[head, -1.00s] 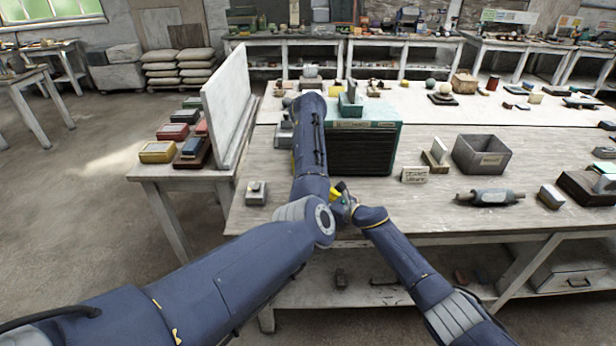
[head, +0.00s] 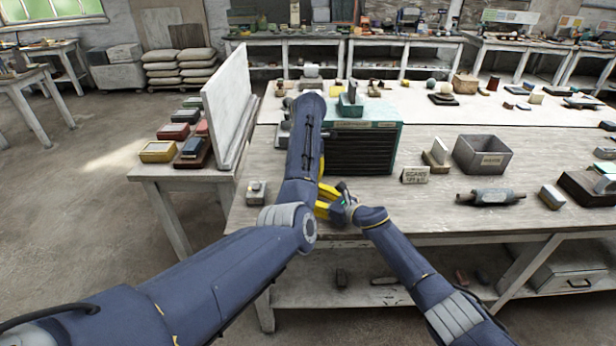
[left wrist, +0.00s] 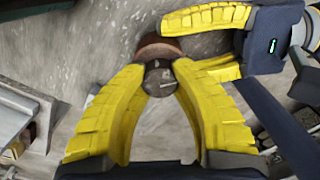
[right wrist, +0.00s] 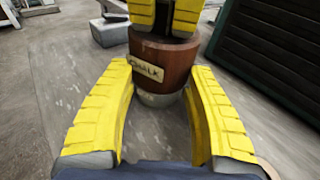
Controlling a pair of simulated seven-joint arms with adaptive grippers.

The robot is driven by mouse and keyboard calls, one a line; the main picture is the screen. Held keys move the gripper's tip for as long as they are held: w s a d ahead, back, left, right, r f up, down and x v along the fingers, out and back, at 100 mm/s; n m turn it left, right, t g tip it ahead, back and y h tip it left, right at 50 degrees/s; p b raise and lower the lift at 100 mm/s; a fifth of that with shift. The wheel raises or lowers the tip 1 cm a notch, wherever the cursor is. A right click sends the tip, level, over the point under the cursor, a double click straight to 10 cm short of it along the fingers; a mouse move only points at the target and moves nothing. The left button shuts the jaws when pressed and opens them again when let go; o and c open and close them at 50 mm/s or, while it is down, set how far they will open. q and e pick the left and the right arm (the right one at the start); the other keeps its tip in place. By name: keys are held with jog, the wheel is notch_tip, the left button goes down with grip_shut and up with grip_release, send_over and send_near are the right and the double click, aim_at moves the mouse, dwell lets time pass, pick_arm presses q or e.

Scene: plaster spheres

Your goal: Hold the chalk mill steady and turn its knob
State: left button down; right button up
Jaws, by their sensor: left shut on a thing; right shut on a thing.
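The chalk mill is a brown upright cylinder (right wrist: 165,62) with a "CHALK" plate and a pale base in the right wrist view. The head view hides it behind my left forearm. My right gripper (right wrist: 162,85) is shut on its body from the side; its yellow fingers (head: 326,202) show in the head view. In the left wrist view the dark round knob (left wrist: 160,82), with a light mark, sits on top of the brown body (left wrist: 158,46). My left gripper (left wrist: 155,72) is shut on the knob from above, its fingers also at the top of the right wrist view.
A dark green slatted cabinet (head: 362,150) stands just behind the grippers. A grey bin (head: 482,156), a small sign (head: 415,175) and a grey roller-like tool (head: 490,197) lie to the right. A small grey block (head: 256,192) is to the left.

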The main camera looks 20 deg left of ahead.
pick_arm(q)
jog(key=m, duration=0.3)
jog(key=shift+f, duration=0.15)
jog(key=shift+w+a+r+m, duration=0.1)
jog(key=shift+m, duration=0.6)
jog(key=shift+w+r+m, duration=0.1)
jog(key=shift+m, duration=0.6)
jog(key=shift+s+f+m, duration=0.1)
jog(key=shift+s+m, duration=0.1)
jog(key=shift+m, duration=0.2)
jog(key=c, duration=0.9)
grip_release()
